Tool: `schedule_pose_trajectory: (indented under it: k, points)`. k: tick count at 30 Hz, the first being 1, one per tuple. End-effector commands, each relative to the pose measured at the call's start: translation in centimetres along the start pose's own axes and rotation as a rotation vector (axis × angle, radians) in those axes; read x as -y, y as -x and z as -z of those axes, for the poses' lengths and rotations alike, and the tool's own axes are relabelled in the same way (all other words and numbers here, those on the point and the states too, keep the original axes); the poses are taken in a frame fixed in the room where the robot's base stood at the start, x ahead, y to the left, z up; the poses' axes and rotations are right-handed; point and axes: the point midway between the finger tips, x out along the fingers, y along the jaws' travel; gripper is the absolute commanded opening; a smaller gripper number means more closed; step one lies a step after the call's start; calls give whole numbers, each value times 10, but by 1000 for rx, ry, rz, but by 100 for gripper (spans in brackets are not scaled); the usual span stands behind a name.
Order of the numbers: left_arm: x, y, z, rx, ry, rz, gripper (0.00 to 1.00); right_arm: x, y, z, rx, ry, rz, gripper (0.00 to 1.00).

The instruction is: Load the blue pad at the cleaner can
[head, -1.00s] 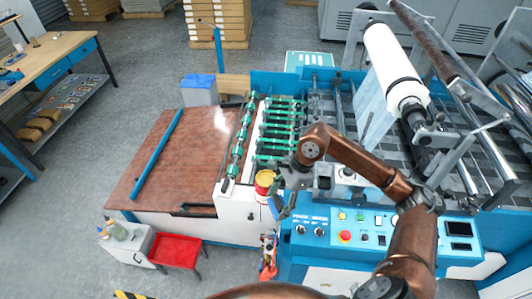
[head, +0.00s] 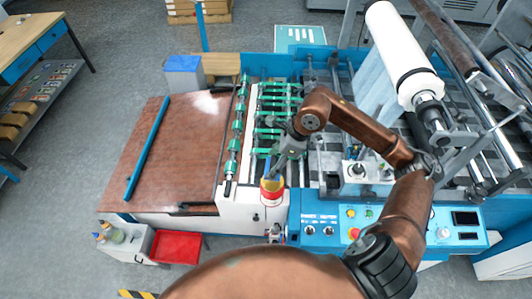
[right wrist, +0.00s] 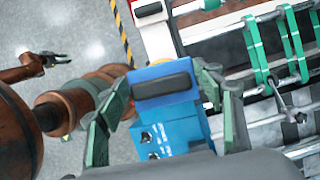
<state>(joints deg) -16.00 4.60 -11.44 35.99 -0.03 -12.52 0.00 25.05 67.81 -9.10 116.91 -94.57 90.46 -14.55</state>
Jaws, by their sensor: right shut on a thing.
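My right gripper (right wrist: 163,115) is shut on the blue pad (right wrist: 135,77), a blue block with a black grip on its face, between its green-grey fingers. In the head view the right gripper (head: 277,170) points down directly above the cleaner can (head: 271,190), a red can with a yellow band on the machine's white front corner. The pad is hidden there by the gripper, so I cannot tell whether it touches the can. In the right wrist view the pad hides most of the can. My left gripper (right wrist: 56,60) shows small at the left, open and empty over the floor.
The blue control panel (head: 385,225) lies right of the can. Green-ringed rollers (head: 275,110) are behind it, and a brown board (head: 165,150) is to the left. A red tray (head: 176,246) and a small cabinet with bottles (head: 118,236) stand at the lower left.

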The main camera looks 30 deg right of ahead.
Motion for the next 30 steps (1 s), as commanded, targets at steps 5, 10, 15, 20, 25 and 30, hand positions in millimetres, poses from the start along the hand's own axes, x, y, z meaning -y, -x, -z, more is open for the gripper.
schedule_pose_trajectory:
  k: [5, 10, 15, 20, 25, 30]
  points:
    - [-2, -2, -16, 18, 3, -2, 26, 0, -8, -1, 0, 7, -3, 42]
    - [-5, -6, -44, 52, 9, -4, 26, -1, -22, 4, 0, 9, -7, 42]
    - [-5, -12, -49, 58, 10, -4, 26, -1, -38, 11, 0, 8, -6, 42]
    - [-4, -18, -30, 34, 5, -3, 26, -1, -51, 17, 0, 8, -4, 42]
    - [-3, -20, -14, 12, 3, -2, 26, -1, -56, 20, 0, 7, -4, 42]
    - [-3, -19, -17, 17, 3, -2, 26, 0, -56, 20, 0, 7, -3, 42]
